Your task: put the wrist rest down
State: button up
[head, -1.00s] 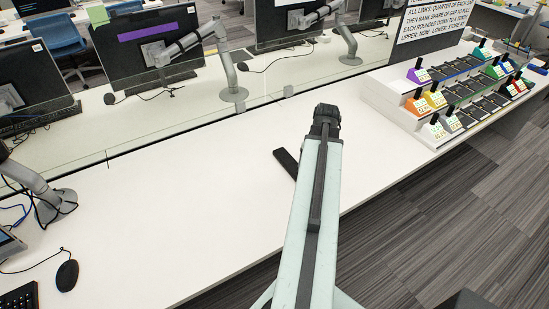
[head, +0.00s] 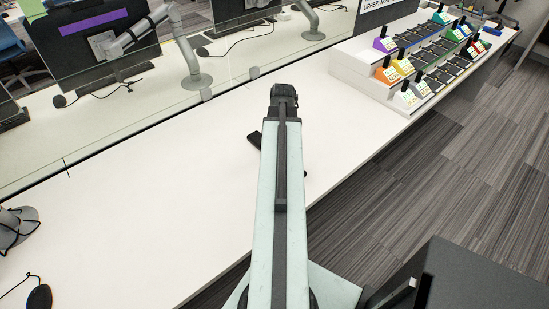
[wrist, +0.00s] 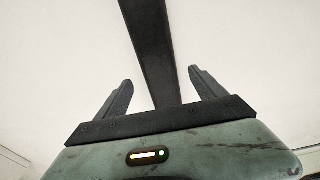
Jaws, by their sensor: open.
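The wrist rest, a long black bar (head: 255,139), lies on the white desk, mostly hidden behind my arm in the head view. In the wrist view the bar (wrist: 150,45) runs from the top edge down between my fingers to the palm edge. My gripper (wrist: 161,78) is open, with one finger on each side of the bar and a gap showing on both sides. In the head view my gripper end (head: 284,92) is over the desk, its fingers not distinguishable. Whether the gripper is above the bar or level with it I cannot tell.
The white desk (head: 150,190) is clear to the left of my arm. A glass divider (head: 130,125) runs along its back. A tiered white stand (head: 350,75) with coloured units is at the right. A mouse (head: 39,297) lies at the lower left.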

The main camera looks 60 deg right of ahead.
jog(key=f+b, duration=0.1)
jog(key=f, duration=0.1)
jog(key=f+b, duration=0.1)
jog(key=shift+w+d+f+b, duration=0.1)
jog(key=shift+w+f+b, duration=0.1)
jog(key=shift+f+b, duration=0.15)
jog(key=shift+r, duration=0.1)
grip_shut()
notch_tip(320, 180, up, 10)
jog(key=p, duration=1)
jog(key=shift+p, duration=0.3)
